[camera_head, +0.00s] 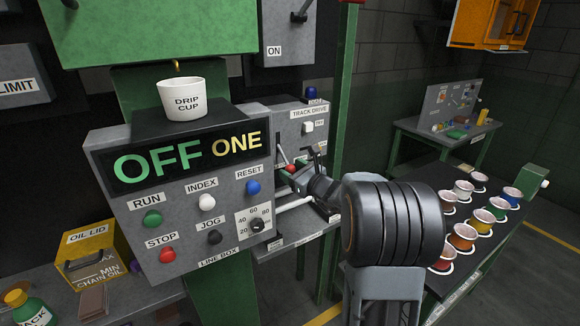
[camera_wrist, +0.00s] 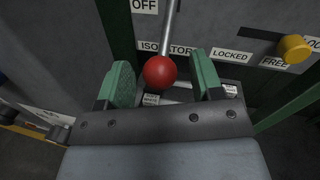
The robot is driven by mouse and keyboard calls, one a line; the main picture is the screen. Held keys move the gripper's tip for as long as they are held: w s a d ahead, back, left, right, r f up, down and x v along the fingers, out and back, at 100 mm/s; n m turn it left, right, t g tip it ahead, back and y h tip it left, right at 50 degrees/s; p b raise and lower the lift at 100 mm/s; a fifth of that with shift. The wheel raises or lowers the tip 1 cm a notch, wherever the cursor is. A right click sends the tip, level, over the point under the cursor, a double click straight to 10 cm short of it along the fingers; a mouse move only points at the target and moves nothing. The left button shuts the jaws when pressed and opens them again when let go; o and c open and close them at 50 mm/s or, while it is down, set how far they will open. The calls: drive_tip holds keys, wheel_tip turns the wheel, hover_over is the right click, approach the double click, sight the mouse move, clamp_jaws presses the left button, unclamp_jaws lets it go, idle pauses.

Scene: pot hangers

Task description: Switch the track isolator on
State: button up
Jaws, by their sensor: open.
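The isolator lever (camera_wrist: 169,25) is a metal rod ending in a red ball knob (camera_wrist: 160,72), below an OFF label (camera_wrist: 145,5) and over the ISOLATOR lettering (camera_wrist: 165,48). The red knob also shows in the head view (camera_head: 291,168), beside the grey track drive box (camera_head: 300,122). My gripper (camera_wrist: 163,80) is open, with green finger pads on the left and right of the knob. Gaps show on both sides, so it is not gripped. How deep the knob sits between the fingers is hard to tell. In the head view, my arm partly hides the box's lower part.
A yellow knob (camera_wrist: 295,48) stands right of the lever, by LOCKED and FREE labels. The line box (camera_head: 180,200) with a drip cup (camera_head: 183,100) on it stands close left of my arm. A dark table (camera_head: 478,250) with several coloured pots stands at right.

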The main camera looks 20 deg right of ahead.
drive_tip(key=shift+w+a, duration=0.25)
drive_tip(key=shift+w, duration=0.45)
drive_tip(key=shift+c, duration=0.3)
clamp_jaws()
